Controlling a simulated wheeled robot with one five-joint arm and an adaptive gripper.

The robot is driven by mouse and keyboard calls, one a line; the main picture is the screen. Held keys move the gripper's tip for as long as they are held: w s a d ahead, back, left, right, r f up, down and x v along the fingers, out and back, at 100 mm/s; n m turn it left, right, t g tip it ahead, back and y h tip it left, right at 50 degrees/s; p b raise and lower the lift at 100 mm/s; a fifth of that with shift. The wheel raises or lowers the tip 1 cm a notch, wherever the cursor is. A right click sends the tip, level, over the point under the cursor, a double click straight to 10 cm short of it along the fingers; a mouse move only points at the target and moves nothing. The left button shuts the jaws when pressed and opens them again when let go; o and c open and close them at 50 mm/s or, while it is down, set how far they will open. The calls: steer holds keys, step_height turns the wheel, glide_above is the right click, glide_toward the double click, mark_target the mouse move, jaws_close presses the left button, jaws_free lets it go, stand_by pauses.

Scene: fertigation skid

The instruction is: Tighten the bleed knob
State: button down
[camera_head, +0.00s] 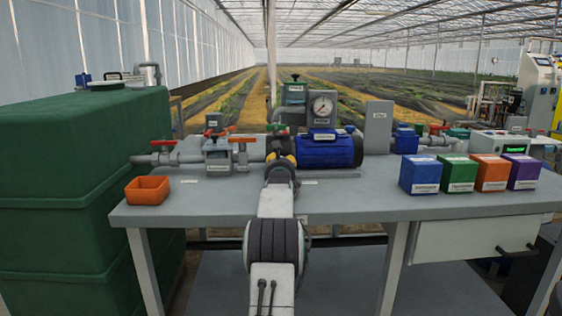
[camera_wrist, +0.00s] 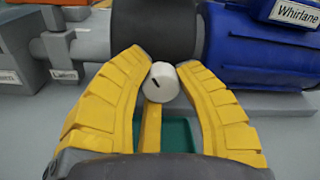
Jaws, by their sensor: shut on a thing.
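In the wrist view, the two yellow fingers of my gripper (camera_wrist: 164,80) are shut on a small pale round knob with a dark slot on its face, the bleed knob (camera_wrist: 167,87). The knob sits between the fingertips, in front of a dark grey rounded body (camera_wrist: 155,28). In the head view, my gripper (camera_head: 281,158) is at the middle of the bench, just left of the blue pump motor (camera_head: 330,150). My own arm hides the knob there.
An orange bin (camera_head: 147,190) stands at the bench's left. Blue (camera_head: 420,175), green (camera_head: 458,174), orange (camera_head: 492,173) and purple (camera_head: 525,172) boxes stand at the right. Pipework with red-handled valves (camera_head: 215,153) lies left of my gripper.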

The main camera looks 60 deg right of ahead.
steer(key=shift+r+m, duration=0.3)
steer(key=shift+m, duration=0.9)
steer(key=c, duration=1.4)
jaws_free()
steer(key=shift+o, duration=1.1)
steer(key=shift+f, duration=0.15)
steer(key=shift+a, duration=0.1)
steer(key=shift+v, duration=5.9)
